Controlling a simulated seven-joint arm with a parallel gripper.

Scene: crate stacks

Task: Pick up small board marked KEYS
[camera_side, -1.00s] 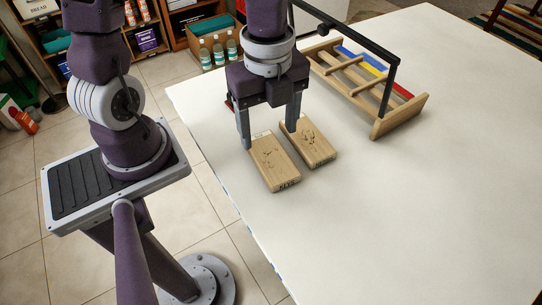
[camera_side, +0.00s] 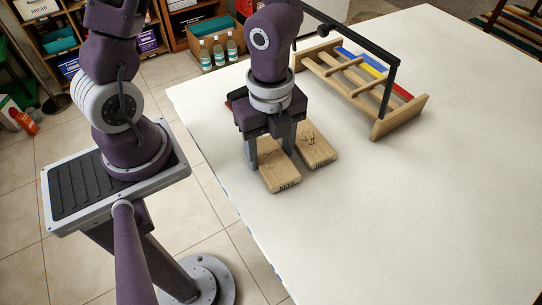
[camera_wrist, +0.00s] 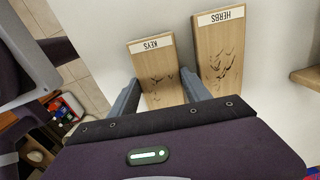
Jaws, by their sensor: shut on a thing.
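The small board marked KEYS (camera_side: 279,170) is a pale wooden block with a white label and dark cracks, lying on the white table. It also shows in the wrist view (camera_wrist: 158,80), between my two fingers. My gripper (camera_side: 270,158) is low over the table and shut on the KEYS board, one finger at each long side. In the wrist view my gripper (camera_wrist: 161,100) partly hides the board's near end. The board appears to be still at table level.
A larger board marked HERBS (camera_side: 319,146) lies close beside the KEYS board on its right; it also shows in the wrist view (camera_wrist: 222,60). A wooden rack (camera_side: 399,118) with coloured strips and a black bar stands behind. The table's right and front are clear.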

